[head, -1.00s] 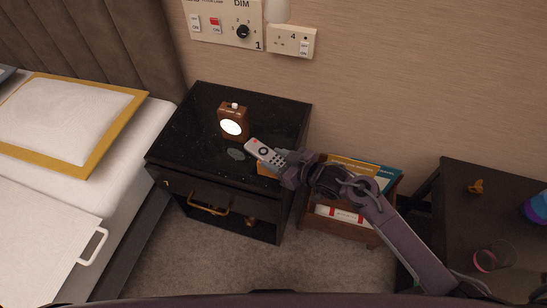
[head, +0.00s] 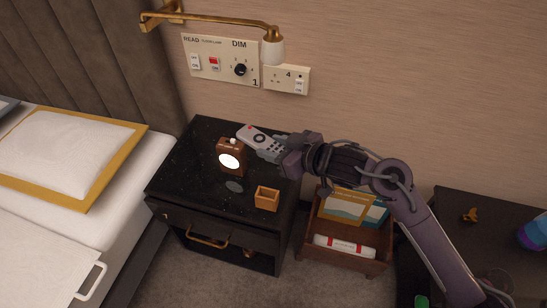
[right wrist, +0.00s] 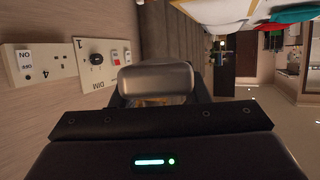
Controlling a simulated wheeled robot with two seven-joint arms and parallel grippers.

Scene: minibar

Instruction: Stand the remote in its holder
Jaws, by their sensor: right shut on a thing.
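The remote (head: 262,140) is light grey with dark buttons and a red one near its far end. My right gripper (head: 279,150) is shut on it and holds it tilted above the back right of the black nightstand. In the right wrist view the remote (right wrist: 155,82) shows as a grey, rounded end between the fingers. The holder (head: 267,199), a small open orange-brown wooden box, stands empty on the nightstand's front right. The remote is apart from it, behind and above. My left gripper is not in view.
A brown clock (head: 231,156) with a lit face stands left of the remote on the nightstand (head: 190,160). A brass lamp arm (head: 215,19) juts from the wall above the switch panel (head: 220,62). A wooden magazine box (head: 345,258) sits right of the nightstand.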

